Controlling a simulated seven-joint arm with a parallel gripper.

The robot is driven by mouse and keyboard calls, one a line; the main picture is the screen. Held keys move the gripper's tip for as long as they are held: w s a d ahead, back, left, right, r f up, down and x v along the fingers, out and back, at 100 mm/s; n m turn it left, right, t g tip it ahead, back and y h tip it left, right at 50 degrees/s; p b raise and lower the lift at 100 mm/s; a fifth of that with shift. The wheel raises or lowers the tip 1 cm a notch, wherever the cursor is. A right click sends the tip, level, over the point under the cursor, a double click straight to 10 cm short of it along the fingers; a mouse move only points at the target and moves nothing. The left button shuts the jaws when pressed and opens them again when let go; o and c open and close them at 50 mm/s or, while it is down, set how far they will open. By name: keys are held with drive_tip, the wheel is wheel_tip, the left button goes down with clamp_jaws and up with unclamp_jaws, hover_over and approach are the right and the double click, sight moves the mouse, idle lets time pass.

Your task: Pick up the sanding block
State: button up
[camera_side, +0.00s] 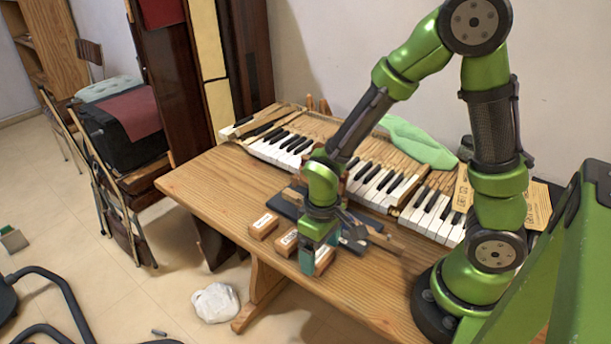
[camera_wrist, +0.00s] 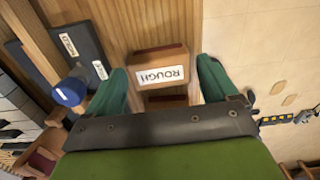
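In the wrist view, a brown wooden block with a white label reading "ROUGH" (camera_wrist: 161,55) lies on the table between my gripper's fingers, with gaps on both sides. My gripper (camera_wrist: 165,85) is open, its two green fingers apart. Another brown piece shows just below the label, partly hidden by the gripper body. In the side view, my gripper (camera_side: 318,242) points down over the row of labelled wooden blocks. The left block (camera_side: 263,225) and middle block (camera_side: 286,241) show beside it; the right block (camera_side: 324,260) is partly hidden by the fingers.
Dark flat pieces (camera_wrist: 78,50) with white labels lie beside the blocks, near a blue-ended round object (camera_wrist: 69,92). The piano keyboard (camera_side: 372,185) runs along the back of the wooden table (camera_side: 205,190). The table's front edge is close to the blocks.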

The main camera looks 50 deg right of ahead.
sight(320, 254)
drive_tip(key=c, duration=0.8)
wheel_tip(320, 254, up, 10)
drive_tip(key=shift+r, duration=0.1)
